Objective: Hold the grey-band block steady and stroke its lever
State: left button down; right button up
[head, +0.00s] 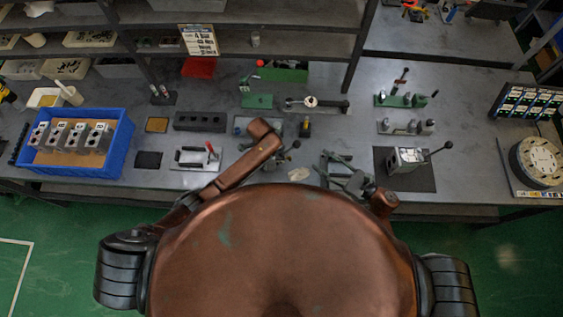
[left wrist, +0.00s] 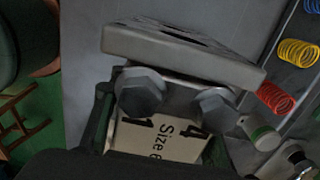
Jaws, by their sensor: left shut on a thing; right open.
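My left gripper (left wrist: 158,128) is shut on a grey metal valve block (left wrist: 180,62), with a dark finger on either side. The block has a flat top plate, two hex bolts and a pale label reading "Size". In the head view my left arm hides most of this place; a lever with a dark knob (head: 297,145) sticks out beside it. I cannot make out a grey band. My right gripper (head: 338,170) is open and empty, a little right of that knob. Another block (head: 406,157) with a black-knobbed lever sits on a dark mat at the right.
A blue bin (head: 125,148) holds several blocks at the left. Fixtures with levers (head: 400,98) stand behind. A round dial (head: 541,160) sits far right. Coil springs (left wrist: 298,52) show in the wrist view.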

dwell(0.6)
pick_arm(q)
jog(key=c, duration=1)
grip_release()
notch_tip(320, 180, up, 12)
